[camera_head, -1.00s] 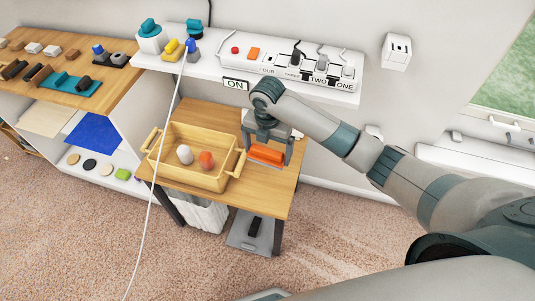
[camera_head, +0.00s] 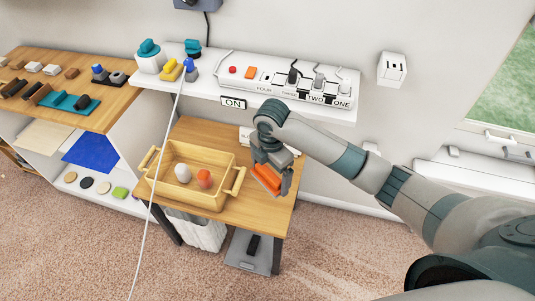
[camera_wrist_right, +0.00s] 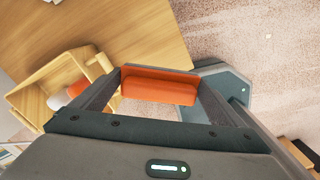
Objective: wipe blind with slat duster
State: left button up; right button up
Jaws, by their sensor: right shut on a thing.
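My right gripper (camera_head: 273,176) is shut on an orange block-like piece, which looks like the slat duster (camera_head: 266,181). It holds the piece tilted, over the right part of the small wooden table (camera_head: 215,217). In the right wrist view, the orange duster (camera_wrist_right: 160,88) lies crosswise between my right gripper's two fingers. No blind shows; a window (camera_head: 512,82) with green outside stands at the right edge. My left gripper is not in view.
A wooden crate (camera_head: 158,190) with a white and an orange-red ball-like thing stands left of my right gripper. A white shelf (camera_head: 225,88) with a power strip (camera_head: 270,74) is above the table. A white cord hangs in front of the crate.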

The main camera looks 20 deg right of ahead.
aim_at(280, 185)
jog(key=s+m, duration=0.1)
jog(key=m, duration=0.2)
jog(key=s+r+m, duration=0.1)
jog(key=s+m, duration=0.1)
jog(key=m, duration=0.1)
jog(key=s+d+r+m, duration=0.1)
jog(key=s+m, duration=0.1)
jog(key=m, duration=0.1)
jog(key=shift+s+m, duration=0.15)
jog(key=shift+m, duration=0.15)
jog(key=s+d+r+m, duration=0.1)
jog(key=s+r+m, duration=0.1)
jog(key=s+m, duration=0.5)
jog(key=m, duration=0.5)
jog(key=shift+s+d+r+m, duration=0.2)
jog(key=shift+s+d+m, duration=0.2)
jog(key=shift+d, duration=0.15)
